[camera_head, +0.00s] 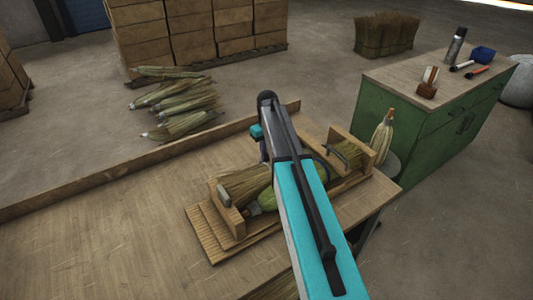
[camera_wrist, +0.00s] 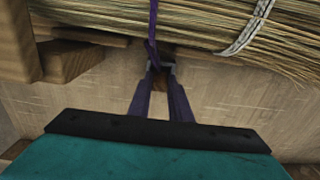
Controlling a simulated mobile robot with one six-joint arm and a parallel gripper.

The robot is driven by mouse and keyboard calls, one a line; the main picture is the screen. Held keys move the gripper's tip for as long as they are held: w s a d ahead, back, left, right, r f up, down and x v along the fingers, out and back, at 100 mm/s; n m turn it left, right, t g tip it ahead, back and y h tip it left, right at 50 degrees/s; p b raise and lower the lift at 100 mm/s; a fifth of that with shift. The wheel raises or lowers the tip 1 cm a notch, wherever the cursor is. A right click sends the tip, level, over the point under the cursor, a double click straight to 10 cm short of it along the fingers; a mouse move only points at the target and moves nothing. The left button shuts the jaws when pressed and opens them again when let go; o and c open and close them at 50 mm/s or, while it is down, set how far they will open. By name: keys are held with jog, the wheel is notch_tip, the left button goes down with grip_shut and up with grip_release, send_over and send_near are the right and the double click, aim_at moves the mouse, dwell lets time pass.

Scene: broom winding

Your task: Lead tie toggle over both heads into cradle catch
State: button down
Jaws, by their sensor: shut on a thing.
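In the wrist view, my gripper (camera_wrist: 160,72) is shut on a small brown toggle (camera_wrist: 161,84), just below the straw. A dark purple tie (camera_wrist: 152,25) runs up from the fingertips past the straw of a broom head (camera_wrist: 210,22). My arm covers the cradle's middle and hides the gripper's fingertips there. I cannot pick out the cradle catch for certain.
The cradle's wooden end block (camera_wrist: 18,45) stands left of the fingers in the wrist view. A pale band (camera_wrist: 243,35) wraps the straw. The bench (camera_head: 90,235) is clear at left. A green cabinet (camera_head: 425,135) with tools stands at right, and a single husk-coloured bundle (camera_head: 382,140) is beside the bench.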

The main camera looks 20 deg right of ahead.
jog(key=c, duration=1.5)
grip_release()
jog(key=shift+f, duration=0.1)
jog(key=shift+c, duration=0.2)
jog(key=shift+r, duration=0.2)
notch_tip(320, 180, up, 14)
jog(key=b, duration=0.3)
jog(key=shift+f, duration=0.25)
jog(key=shift+s, duration=0.1)
